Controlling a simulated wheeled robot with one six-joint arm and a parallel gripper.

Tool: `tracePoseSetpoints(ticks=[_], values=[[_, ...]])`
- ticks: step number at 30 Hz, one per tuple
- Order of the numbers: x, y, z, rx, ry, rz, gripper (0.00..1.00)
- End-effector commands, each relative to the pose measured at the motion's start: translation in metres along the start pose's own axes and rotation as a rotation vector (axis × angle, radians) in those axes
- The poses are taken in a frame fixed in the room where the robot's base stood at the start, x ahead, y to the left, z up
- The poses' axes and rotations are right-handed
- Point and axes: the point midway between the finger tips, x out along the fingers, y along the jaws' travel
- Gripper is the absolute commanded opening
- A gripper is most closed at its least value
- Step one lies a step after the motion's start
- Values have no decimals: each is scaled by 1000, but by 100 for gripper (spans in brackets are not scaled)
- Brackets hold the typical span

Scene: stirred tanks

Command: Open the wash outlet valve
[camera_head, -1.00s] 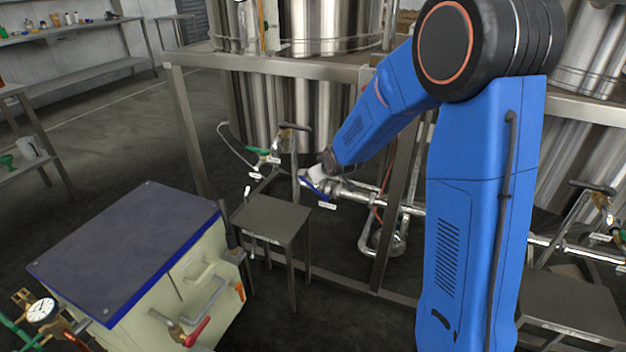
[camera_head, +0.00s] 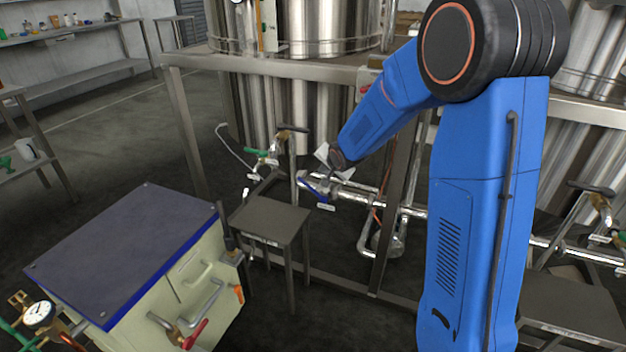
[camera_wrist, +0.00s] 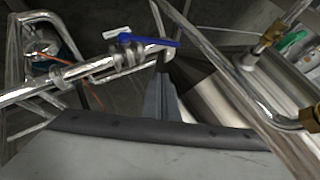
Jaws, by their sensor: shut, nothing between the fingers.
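A valve with a blue lever (camera_head: 315,189) sits at the left end of a metal pipe under the tank frame, with a white tag whose text I cannot read. Its lever also shows in the wrist view (camera_wrist: 150,42), angled across the pipe's end. I take it as the wash outlet valve, but cannot confirm this. My gripper (camera_wrist: 160,78) is shut and empty, its fingers pointing towards the lever, with their tips just below it in the wrist picture. I cannot tell whether they touch it. In the head view, my gripper is small by the lever, its fingertips unclear.
A green-handled valve (camera_head: 262,153) is left of the blue lever. A small metal table (camera_head: 270,218) stands in front, and a cabinet with a dark top (camera_head: 125,245) is at front left. A frame post (camera_head: 397,205) rises right of the lever. Open floor lies at left.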

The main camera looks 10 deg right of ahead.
Motion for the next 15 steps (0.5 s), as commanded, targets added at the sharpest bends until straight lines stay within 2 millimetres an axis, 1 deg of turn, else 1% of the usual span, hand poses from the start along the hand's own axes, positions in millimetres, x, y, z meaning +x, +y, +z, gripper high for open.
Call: tracePoseSetpoints(ticks=[5,15], values=[[12,0,0,2,-1,1,0],[59,0,0,1,-1,0,0]])
